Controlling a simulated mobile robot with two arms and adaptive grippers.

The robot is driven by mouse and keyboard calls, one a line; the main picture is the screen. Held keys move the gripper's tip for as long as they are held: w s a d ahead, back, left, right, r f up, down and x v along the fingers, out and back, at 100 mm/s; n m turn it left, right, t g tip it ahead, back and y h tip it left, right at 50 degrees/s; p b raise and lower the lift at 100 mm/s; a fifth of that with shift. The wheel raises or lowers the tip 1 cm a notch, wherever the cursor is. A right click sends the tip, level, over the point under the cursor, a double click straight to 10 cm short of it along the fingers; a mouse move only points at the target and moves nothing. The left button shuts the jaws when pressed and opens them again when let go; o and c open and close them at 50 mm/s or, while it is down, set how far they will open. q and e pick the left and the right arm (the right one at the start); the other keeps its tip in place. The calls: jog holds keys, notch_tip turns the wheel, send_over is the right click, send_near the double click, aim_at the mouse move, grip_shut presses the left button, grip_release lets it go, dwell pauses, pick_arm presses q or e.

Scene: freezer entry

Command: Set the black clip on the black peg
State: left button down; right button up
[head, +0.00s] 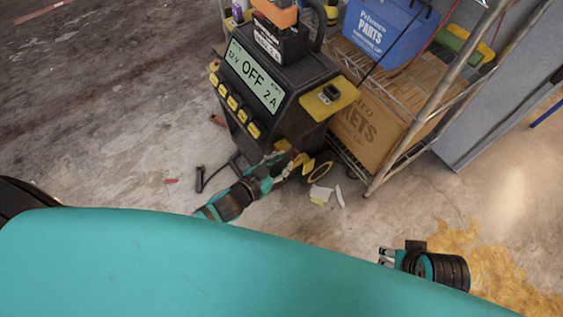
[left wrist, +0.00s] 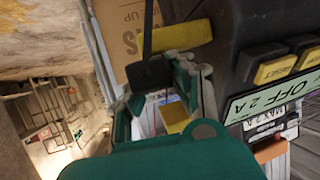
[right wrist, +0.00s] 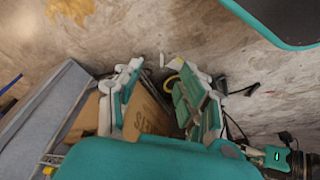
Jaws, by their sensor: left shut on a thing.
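The charger (head: 262,95) stands upright, its screen reading OFF and 2 A. A small black block that looks like the black peg (head: 332,91) sits on a yellow ledge (head: 318,106) at its right side. My left gripper (head: 290,160) is low at the charger's front right, below that ledge. In the left wrist view a black blocky piece with a dark stalk, which looks like the black clip (left wrist: 150,74), is at its fingertips; the grip is partly hidden. My right gripper (head: 384,256) is open and empty above the floor; its fingers (right wrist: 160,98) stand apart in the right wrist view.
A wire shelf (head: 400,150) right of the charger holds a blue bin (head: 375,35) and a cardboard box (head: 370,135). A dark handle-like item (head: 199,180) with a cable and white scraps (head: 320,193) lie on the floor. The floor at left is open.

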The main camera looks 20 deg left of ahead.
pick_arm(q)
jog(key=shift+f, duration=0.15)
pick_arm(e)
jog(key=shift+r, duration=0.3)
pick_arm(q)
jog(key=c, duration=1.1)
grip_release()
jog(key=shift+o, duration=0.2)
jog(key=shift+s, duration=0.2)
jog(key=v, duration=1.1)
jog(key=shift+s+a+r, duration=0.2)
pick_arm(e)
jog(key=shift+s, duration=0.1)
